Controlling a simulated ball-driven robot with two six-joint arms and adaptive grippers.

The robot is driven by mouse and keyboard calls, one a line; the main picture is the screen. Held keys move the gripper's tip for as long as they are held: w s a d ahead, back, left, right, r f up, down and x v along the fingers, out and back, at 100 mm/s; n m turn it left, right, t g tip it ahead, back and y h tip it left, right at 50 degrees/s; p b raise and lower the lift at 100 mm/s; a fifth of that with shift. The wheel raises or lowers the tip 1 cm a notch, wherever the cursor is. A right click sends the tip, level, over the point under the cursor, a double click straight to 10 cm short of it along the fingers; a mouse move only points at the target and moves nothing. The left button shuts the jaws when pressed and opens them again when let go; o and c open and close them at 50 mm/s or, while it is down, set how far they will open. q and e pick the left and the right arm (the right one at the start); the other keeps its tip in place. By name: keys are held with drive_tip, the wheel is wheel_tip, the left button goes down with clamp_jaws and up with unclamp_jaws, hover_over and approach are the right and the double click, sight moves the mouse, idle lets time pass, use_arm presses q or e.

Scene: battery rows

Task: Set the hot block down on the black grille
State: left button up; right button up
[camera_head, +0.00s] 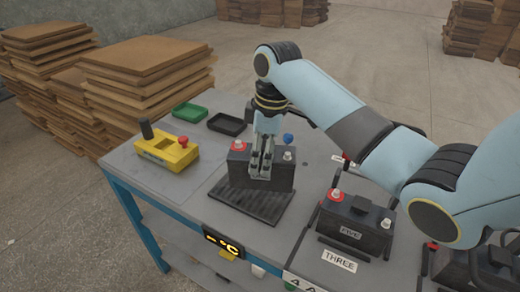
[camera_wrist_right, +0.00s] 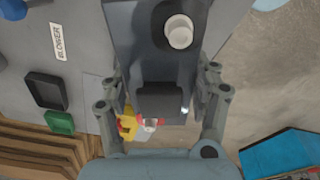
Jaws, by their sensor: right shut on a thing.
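The hot block, a dark battery-like block (camera_head: 283,178) with a red terminal and a pale terminal, is upright over the black grille (camera_head: 247,205) at the table's front left. My right gripper (camera_head: 261,170) comes down from above and is shut on the block's top handle. In the right wrist view the fingers (camera_wrist_right: 160,100) stand on both sides of the handle, and the block's dark top (camera_wrist_right: 145,40) shows with a pale post. The block's base looks at or very near the grille; I cannot tell if it touches. My left gripper is out of view.
A yellow control box (camera_head: 167,150) stands left of the grille, with green (camera_head: 190,112) and black (camera_head: 227,124) trays behind. A battery marked FIVE (camera_head: 355,225) stands to the right, behind a THREE label (camera_head: 339,260). A °C display (camera_head: 222,245) is on the table's front edge.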

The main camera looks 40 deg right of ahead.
wheel_tip(320, 180, down, 2)
drive_tip(key=shift+w, duration=0.15)
drive_tip(key=shift+f, duration=1.45)
drive_tip(key=shift+f, duration=0.1)
drive_tip(key=o, duration=1.7)
drive_tip(key=shift+f, duration=0.1)
drive_tip(key=r, duration=0.4)
drive_tip(key=s+r, duration=0.1)
drive_tip(key=r, duration=0.3)
drive_tip(key=d+r, duration=0.1)
drive_tip(key=r, duration=0.3)
drive_tip(key=shift+s+r, duration=0.1)
drive_tip(key=shift+s, duration=0.05)
drive_tip(key=shift+a, duration=0.1)
